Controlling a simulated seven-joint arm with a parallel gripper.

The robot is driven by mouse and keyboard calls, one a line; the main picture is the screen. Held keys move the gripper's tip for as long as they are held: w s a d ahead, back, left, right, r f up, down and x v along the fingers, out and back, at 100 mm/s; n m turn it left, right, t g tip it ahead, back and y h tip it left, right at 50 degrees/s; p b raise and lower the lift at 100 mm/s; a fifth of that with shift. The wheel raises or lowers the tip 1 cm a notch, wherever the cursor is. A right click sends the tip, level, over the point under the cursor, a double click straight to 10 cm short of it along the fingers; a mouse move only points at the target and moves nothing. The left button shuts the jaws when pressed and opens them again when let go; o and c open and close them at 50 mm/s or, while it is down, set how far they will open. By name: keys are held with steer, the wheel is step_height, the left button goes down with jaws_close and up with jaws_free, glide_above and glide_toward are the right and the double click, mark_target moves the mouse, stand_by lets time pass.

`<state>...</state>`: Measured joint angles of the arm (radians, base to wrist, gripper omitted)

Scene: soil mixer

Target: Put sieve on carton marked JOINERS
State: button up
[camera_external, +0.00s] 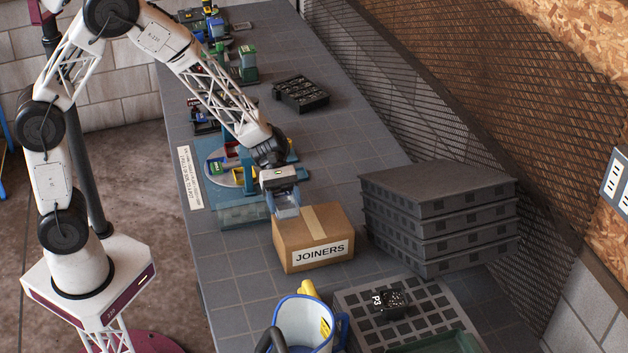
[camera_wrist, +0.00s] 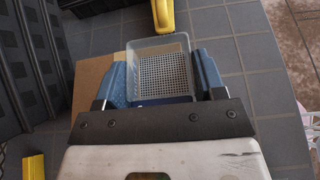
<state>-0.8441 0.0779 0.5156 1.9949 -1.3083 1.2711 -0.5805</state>
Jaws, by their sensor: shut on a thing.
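The sieve (camera_wrist: 166,76) is a small grey tray with a perforated bottom. In the wrist view it sits between the two blue fingers of my gripper (camera_wrist: 163,85), which is shut on it. In the external view my gripper (camera_external: 283,197) holds the sieve (camera_external: 288,212) at the rear left top edge of the brown carton marked JOINERS (camera_external: 318,232). I cannot tell whether the sieve touches the carton. In the wrist view part of the carton (camera_wrist: 90,80) shows left of the sieve; the rest is hidden behind the sieve and gripper.
A stack of dark grey crates (camera_external: 438,215) stands right of the carton. In front are a blue-white mug (camera_external: 303,322) and a grid tray (camera_external: 352,312) bearing a black P3 block (camera_external: 390,302). A translucent blue box (camera_external: 243,216) lies to the left.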

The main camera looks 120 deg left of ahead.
glide_above(312, 222)
steer(key=shift+s+d+f, duration=0.2)
steer(key=shift+s+f, duration=0.1)
steer(key=shift+w+a+f, duration=0.1)
steer(key=shift+w+a, duration=0.15)
steer(key=shift+w, duration=0.2)
steer(key=shift+s+f, duration=0.1)
steer(key=shift+f, duration=1.65)
steer(key=shift+f, duration=0.1)
steer(key=o, duration=0.9)
